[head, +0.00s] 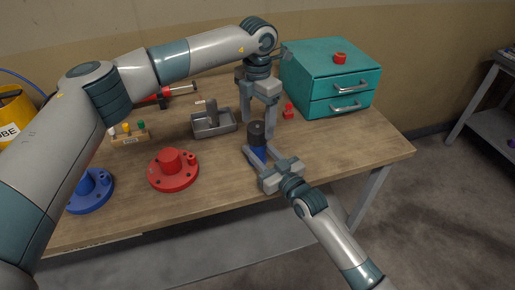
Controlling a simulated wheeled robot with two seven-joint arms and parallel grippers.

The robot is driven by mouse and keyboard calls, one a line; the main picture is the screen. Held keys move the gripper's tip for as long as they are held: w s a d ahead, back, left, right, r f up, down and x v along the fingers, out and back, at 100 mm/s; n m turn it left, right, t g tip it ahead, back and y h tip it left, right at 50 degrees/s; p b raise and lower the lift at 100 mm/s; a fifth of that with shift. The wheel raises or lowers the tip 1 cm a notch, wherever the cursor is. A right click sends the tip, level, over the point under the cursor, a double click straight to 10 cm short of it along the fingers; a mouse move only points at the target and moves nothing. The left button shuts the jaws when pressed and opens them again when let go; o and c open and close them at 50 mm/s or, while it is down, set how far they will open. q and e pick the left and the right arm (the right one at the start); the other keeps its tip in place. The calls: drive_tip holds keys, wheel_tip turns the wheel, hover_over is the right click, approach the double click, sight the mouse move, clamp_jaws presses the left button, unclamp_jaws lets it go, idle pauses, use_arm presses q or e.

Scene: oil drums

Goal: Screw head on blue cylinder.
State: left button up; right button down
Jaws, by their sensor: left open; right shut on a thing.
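A blue cylinder (259,154) stands upright near the front edge of the wooden table, partly hidden by my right gripper. A dark cylindrical head (257,131) sits on top of it. Whether it is screwed on cannot be told. My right gripper (257,149) comes from the front right and is shut on the blue cylinder, with a finger on each side. My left gripper (257,127) points down from above, open, with its fingers to either side of the dark head. I cannot tell whether they touch it.
A grey metal tray (201,131) holds a grey part. A red flanged base (173,178) and a blue one (90,199) lie left. A small rack (130,138) stands behind them. A red piece (289,111) is right of my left gripper. A teal drawer cabinet (315,70) stands back right.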

use_arm(q)
wheel_tip(320, 180, up, 8)
drive_tip(key=shift+r, duration=0.1)
idle(0.4)
use_arm(e)
drive_tip(key=c, duration=1.1)
unclamp_jaws()
drive_tip(key=shift+s+d, duration=0.1)
drive_tip(key=shift+s, duration=0.05)
use_arm(q)
drive_tip(key=shift+f, duration=0.25)
use_arm(e)
drive_tip(key=shift+s+d+f, duration=0.15)
drive_tip(key=shift+s+d, duration=0.2)
drive_tip(key=shift+s, duration=0.15)
use_arm(q)
wheel_tip(320, 180, down, 3)
drive_tip(key=b, duration=0.3)
drive_tip(key=shift+f+b, duration=0.1)
drive_tip(key=shift+b, duration=0.25)
drive_tip(key=shift+f, duration=0.1)
use_arm(e)
drive_tip(key=shift+v, duration=7.9)
drive_tip(key=shift+d, duration=0.1)
